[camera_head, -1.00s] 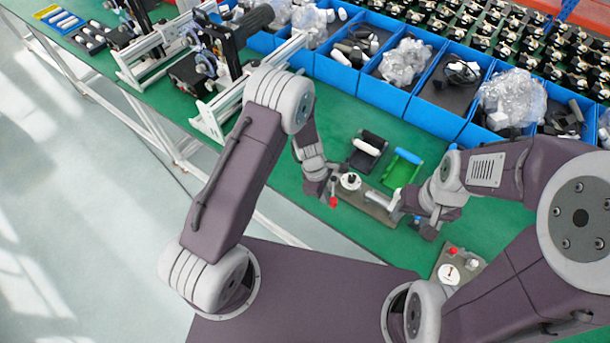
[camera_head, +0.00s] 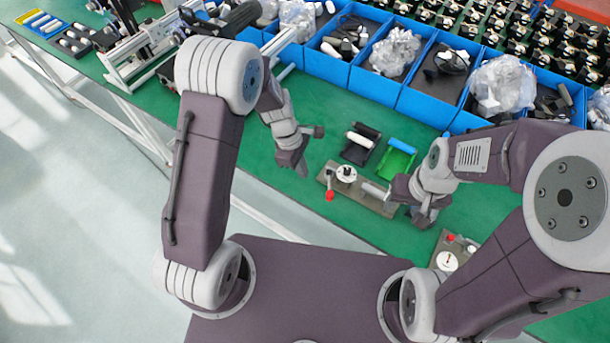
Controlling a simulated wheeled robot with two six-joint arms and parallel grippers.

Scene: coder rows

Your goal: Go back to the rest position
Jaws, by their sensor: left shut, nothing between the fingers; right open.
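My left gripper (camera_head: 302,170) is shut and empty. It hangs over the green table, left of and apart from the metal fixture plate. My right gripper (camera_head: 424,217) is open, at the right end of that plate; its fingers are small and partly hidden by its own wrist. The fixture plate (camera_head: 376,204) carries a round white part (camera_head: 346,174) and a red knob (camera_head: 329,196) at its left end. I cannot tell whether the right gripper touches the plate.
A black holder with a white roller (camera_head: 359,139) and a green holder with a blue roller (camera_head: 402,146) lie behind the plate. A second fixture (camera_head: 447,261) is at the lower right. Blue bins (camera_head: 374,87) line the back; a metal rail assembly (camera_head: 140,58) stands left.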

